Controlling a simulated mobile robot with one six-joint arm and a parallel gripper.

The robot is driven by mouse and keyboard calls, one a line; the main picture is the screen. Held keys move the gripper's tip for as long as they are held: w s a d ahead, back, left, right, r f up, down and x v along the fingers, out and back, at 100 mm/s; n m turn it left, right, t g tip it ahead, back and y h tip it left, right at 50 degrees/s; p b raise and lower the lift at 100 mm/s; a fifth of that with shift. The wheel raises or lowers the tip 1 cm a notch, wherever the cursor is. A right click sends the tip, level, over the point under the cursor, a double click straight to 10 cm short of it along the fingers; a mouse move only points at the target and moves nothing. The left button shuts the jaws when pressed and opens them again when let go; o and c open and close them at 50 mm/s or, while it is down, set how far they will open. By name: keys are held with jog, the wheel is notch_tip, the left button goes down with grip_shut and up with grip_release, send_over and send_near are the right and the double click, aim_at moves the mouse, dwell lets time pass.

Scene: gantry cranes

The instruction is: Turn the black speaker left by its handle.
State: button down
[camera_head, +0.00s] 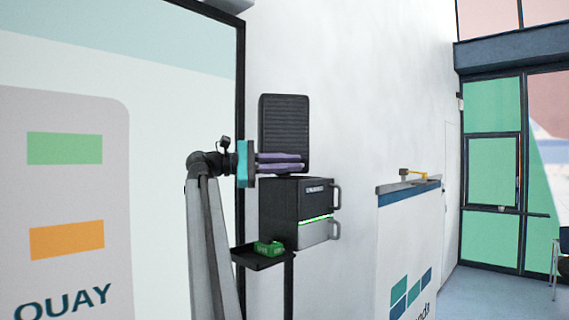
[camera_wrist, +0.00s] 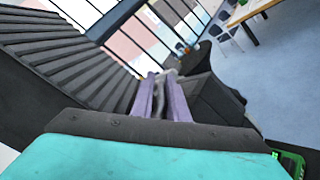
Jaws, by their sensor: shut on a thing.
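The black speaker (camera_head: 283,130) is an upright, ribbed dark panel above a black and grey box in the head view. Its ribbed face fills the left of the wrist view (camera_wrist: 70,55). My gripper (camera_head: 299,162), with two purple fingers and a teal body, reaches across the speaker's lower part from the left. In the wrist view the fingers (camera_wrist: 161,85) are close together, with a narrow dark piece between them that looks like the speaker's handle. My gripper is shut on it. Most of the handle is hidden by the fingers.
The box (camera_head: 285,208) under the speaker has two handles on its right side and a green lit strip. A black tray (camera_head: 240,254) holding a green item (camera_head: 268,247) sits low in front. A large sign panel (camera_head: 180,110) stands left; a white counter (camera_head: 405,235) stands right.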

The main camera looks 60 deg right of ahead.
jog(key=shift+f, duration=0.6)
jog(key=c, duration=1.8)
grip_release()
jog(key=shift+c, duration=0.2)
